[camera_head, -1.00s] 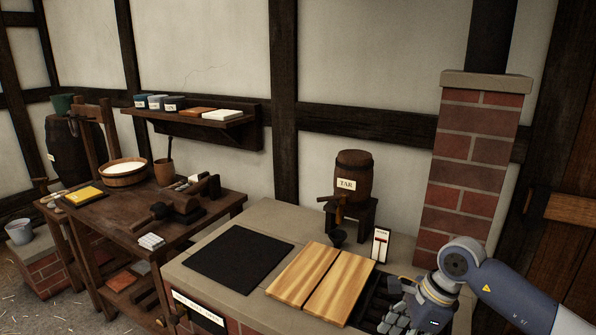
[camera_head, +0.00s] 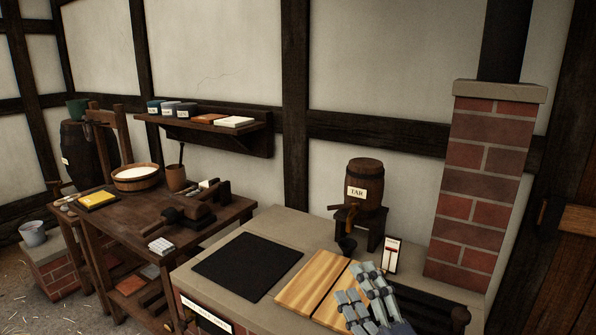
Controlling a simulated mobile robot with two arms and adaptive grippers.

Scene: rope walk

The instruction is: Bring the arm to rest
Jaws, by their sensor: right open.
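My right gripper (camera_head: 364,292) is at the bottom of the head view, right of centre. Its two jointed grey fingers point up and stand apart, with nothing seen between them. They show in front of the right part of the pale wooden boards (camera_head: 310,283) on the stone-topped hearth. I cannot tell whether the fingers touch the boards. The rest of my right arm is almost wholly below the picture edge. My left gripper is not in view.
A tar barrel (camera_head: 366,184) on a stand, a small dark cup (camera_head: 347,246) and a white gauge card (camera_head: 391,255) stand behind the gripper. A dark grate (camera_head: 435,306) and brick chimney (camera_head: 476,190) are to the right. A black mat (camera_head: 247,266) lies clear at left.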

